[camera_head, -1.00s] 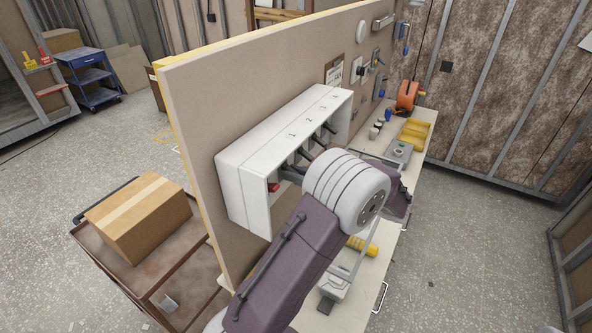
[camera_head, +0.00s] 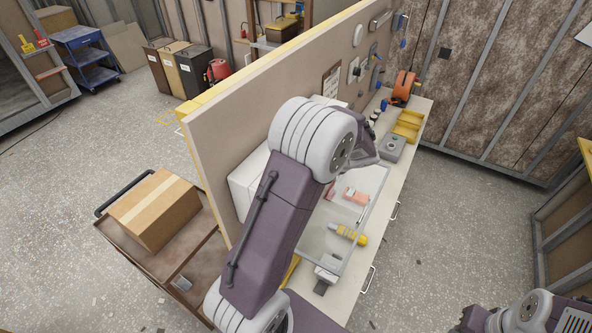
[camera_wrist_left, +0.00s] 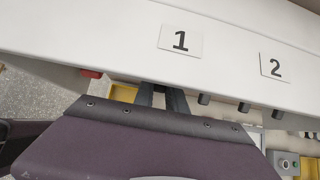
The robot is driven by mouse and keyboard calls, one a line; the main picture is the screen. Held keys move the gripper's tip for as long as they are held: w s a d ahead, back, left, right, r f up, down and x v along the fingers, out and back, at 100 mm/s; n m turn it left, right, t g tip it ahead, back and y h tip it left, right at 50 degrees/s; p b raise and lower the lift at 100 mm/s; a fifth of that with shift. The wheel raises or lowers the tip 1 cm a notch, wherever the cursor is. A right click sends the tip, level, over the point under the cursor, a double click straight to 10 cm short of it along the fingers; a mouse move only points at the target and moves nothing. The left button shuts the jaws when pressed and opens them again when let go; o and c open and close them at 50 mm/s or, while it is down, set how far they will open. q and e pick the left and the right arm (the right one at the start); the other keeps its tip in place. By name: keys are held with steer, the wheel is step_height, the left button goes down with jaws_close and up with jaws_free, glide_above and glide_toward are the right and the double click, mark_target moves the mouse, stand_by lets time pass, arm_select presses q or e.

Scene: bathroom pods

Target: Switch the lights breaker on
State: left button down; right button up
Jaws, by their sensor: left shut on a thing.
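The white breaker box (camera_head: 243,187) is fixed to the tan wall panel, and my left arm covers most of it. In the left wrist view, the box (camera_wrist_left: 100,30) carries labels 1 and 2. Several dark lever ends (camera_wrist_left: 243,107) show along its lower edge, and a red piece (camera_wrist_left: 91,73) shows at left. My left gripper (camera_wrist_left: 163,97) reaches under this edge below label 1. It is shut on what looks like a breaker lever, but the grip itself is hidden.
A grey box with a button (camera_head: 392,147) and yellow bins (camera_head: 409,124) are farther back. A cart (camera_head: 135,245) holds a cardboard box (camera_head: 155,208) behind the wall panel.

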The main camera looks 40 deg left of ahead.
arm_select(q)
steer(key=shift+r+h+p, duration=0.2)
steer(key=shift+h+p, duration=0.2)
steer(key=c, duration=1.4)
jaws_free()
steer(key=shift+o, duration=0.2)
steer(key=shift+w+d+r, duration=0.1)
steer(key=shift+d, duration=0.05)
steer(key=b+v, duration=0.2)
steer(key=v, duration=0.6)
steer(key=shift+r+b, duration=0.25)
steer(key=shift+b, duration=0.05)
